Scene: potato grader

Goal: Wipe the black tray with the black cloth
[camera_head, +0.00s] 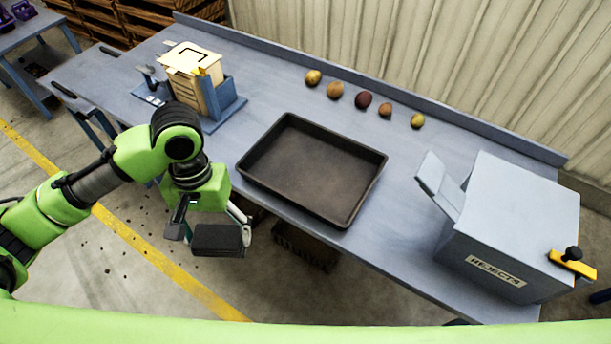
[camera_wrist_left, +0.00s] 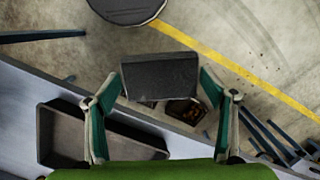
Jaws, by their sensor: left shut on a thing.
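The black tray (camera_head: 312,172) lies flat on the grey-blue table, and its inside looks brownish and dull. My left gripper (camera_head: 222,232) is shut on the black cloth (camera_head: 217,240), a dark folded block, and holds it in front of the table's near edge, left of the tray and apart from it. In the left wrist view the cloth (camera_wrist_left: 160,76) sits between the two fingertips of the left gripper (camera_wrist_left: 160,90). The tray (camera_wrist_left: 62,135) shows there at the lower left, partly hidden by a finger. My right gripper is not in view.
Several potatoes (camera_head: 363,99) lie in a row behind the tray. A grey box marked REJECTS (camera_head: 510,220) stands at the right of the table (camera_head: 400,250). A cream box in a blue holder (camera_head: 197,80) stands at the left. A low back rail (camera_head: 370,85) edges the table.

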